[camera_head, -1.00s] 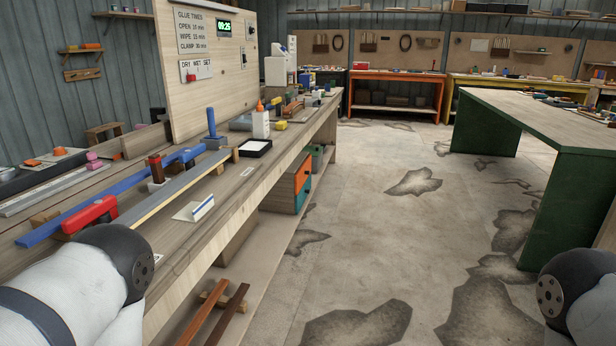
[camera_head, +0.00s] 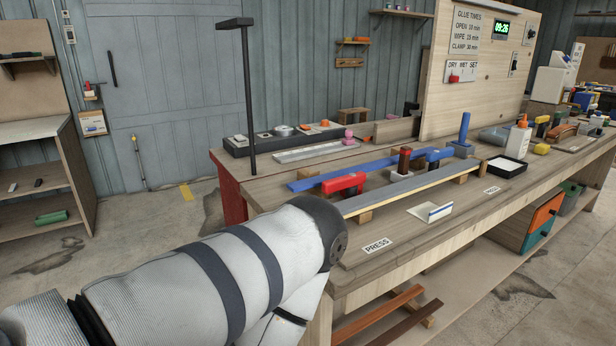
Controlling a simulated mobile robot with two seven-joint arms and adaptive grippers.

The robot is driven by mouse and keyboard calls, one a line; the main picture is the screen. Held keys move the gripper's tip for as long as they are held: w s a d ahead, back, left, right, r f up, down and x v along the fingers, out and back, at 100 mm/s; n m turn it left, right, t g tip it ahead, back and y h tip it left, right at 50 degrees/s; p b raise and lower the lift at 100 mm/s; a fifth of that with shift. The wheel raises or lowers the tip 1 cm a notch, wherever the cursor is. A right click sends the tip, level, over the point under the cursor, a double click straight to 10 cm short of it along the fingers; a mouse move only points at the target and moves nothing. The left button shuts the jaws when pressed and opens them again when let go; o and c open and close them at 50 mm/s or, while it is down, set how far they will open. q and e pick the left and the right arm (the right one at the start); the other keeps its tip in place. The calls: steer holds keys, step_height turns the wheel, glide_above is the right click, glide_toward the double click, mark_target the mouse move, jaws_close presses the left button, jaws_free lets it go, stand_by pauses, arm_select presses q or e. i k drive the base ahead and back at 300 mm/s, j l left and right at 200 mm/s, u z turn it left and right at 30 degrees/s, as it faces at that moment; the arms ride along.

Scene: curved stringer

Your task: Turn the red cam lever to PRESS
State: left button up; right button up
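A red, rounded block-like piece (camera_head: 343,184), which looks like the red cam lever, lies low at the near left end of the blue bar (camera_head: 312,183) on the workbench. A dark red upright handle (camera_head: 404,160) stands on a white base farther along. A white PRESS label (camera_head: 377,245) lies on the bench's front edge, in front of the red piece and apart from it. A second PRESS label (camera_head: 492,190) lies farther right. My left arm reaches in from the lower left, but its gripper is out of view. My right gripper is out of view too.
A long grey strip (camera_head: 412,187) on wooden blocks runs in front of the blue bar. A blue upright handle (camera_head: 464,128), a white glue bottle (camera_head: 517,140) and a black-rimmed tray (camera_head: 506,166) stand farther right. A dark post (camera_head: 247,95) rises at the bench's left end.

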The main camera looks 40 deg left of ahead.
mark_target(332, 186)
steer(key=u, duration=1.05)
